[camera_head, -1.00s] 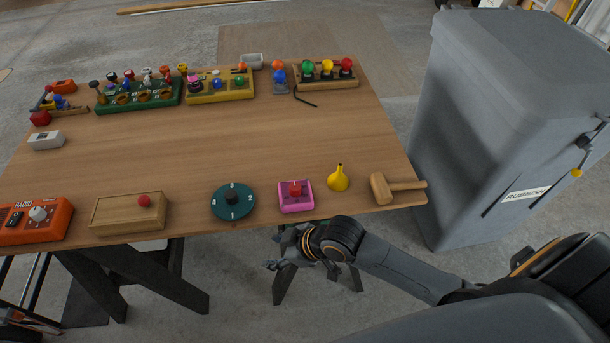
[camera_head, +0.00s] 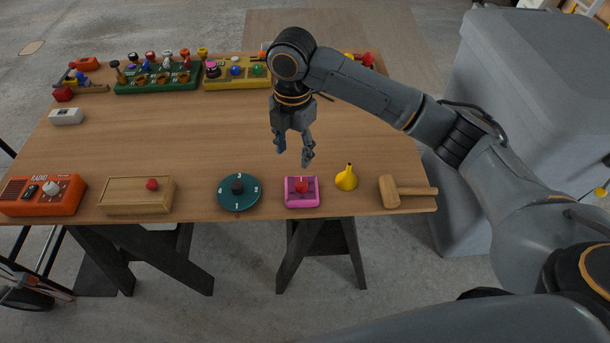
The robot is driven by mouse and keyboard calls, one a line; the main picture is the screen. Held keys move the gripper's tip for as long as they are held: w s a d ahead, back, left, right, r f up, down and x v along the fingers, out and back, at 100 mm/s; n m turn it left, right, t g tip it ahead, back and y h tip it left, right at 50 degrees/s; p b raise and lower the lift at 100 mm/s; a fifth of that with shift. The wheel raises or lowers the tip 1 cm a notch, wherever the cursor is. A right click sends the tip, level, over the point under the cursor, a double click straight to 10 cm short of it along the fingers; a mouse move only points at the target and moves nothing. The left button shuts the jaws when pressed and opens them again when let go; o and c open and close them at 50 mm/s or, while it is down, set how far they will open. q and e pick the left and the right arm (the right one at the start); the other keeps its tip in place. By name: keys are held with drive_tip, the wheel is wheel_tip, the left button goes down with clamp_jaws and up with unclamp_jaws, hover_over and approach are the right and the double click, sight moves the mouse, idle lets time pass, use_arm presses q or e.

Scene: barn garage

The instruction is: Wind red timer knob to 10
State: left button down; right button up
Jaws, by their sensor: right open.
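The timer is a small pink box (camera_head: 302,200) with a red knob (camera_head: 301,186) on top. It sits near the table's front edge, between the green dial and the yellow funnel. My right gripper (camera_head: 293,158) is open and empty, pointing down above the table, a little behind the timer and apart from it. The knob is in clear sight, but the markings around it are too small to read. My left gripper is not in view.
Left of the timer are a green numbered dial (camera_head: 239,193), a wooden box (camera_head: 137,196) and an orange radio (camera_head: 42,195). Right of it are a yellow funnel (camera_head: 346,179) and a wooden mallet (camera_head: 403,190). Toy panels line the back edge. The table's middle is largely clear.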

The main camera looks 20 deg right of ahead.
sight(301, 182)
drive_tip(key=shift+n+h, duration=0.3)
drive_tip(key=shift+n, duration=0.1)
drive_tip(key=f, duration=0.4)
drive_tip(key=d+f+p, duration=0.1)
drive_tip(key=f, duration=0.6)
drive_tip(key=shift+d+f, duration=0.25)
drive_tip(key=shift+f, duration=0.05)
clamp_jaws()
drive_tip(key=shift+r+p, duration=0.1)
drive_tip(key=shift+p, duration=0.25)
